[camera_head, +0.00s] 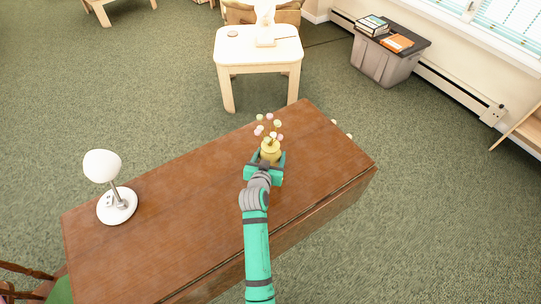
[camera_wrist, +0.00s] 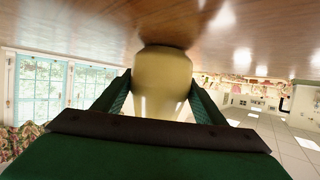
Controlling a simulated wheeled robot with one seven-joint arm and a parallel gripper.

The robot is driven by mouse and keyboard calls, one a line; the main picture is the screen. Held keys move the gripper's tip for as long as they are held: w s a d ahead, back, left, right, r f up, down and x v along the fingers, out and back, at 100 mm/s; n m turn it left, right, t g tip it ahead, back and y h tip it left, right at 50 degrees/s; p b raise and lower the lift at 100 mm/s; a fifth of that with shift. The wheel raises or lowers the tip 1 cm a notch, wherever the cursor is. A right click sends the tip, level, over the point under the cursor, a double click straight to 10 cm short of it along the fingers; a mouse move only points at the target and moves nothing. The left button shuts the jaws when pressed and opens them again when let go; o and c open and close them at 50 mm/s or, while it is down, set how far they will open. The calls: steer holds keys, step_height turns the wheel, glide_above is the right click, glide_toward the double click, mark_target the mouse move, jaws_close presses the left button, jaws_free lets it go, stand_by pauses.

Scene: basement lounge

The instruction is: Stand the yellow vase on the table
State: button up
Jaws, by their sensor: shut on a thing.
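The yellow vase (camera_head: 270,151), with several small pink, yellow and pale flowers, is upright over the brown wooden table (camera_head: 180,200), toward its far right part. My gripper (camera_head: 268,158) is shut on the vase, one finger on each side of its body. In the wrist view the picture is upside down, and the vase (camera_wrist: 162,82) fills the space between the fingers. Its base meets a dark shadow or reflection on the tabletop (camera_wrist: 80,25). The base looks at or very near the surface; I cannot tell whether it touches.
A white lamp (camera_head: 116,205) stands at the table's left end. A small pale table (camera_head: 230,49) is beyond the far edge. A grey bin (camera_head: 385,65) with books is at the back right. The tabletop between lamp and vase is clear.

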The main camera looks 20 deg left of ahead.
steer(key=shift+w, duration=0.1)
steer(key=shift+f, duration=0.1)
steer(key=o, duration=1.4)
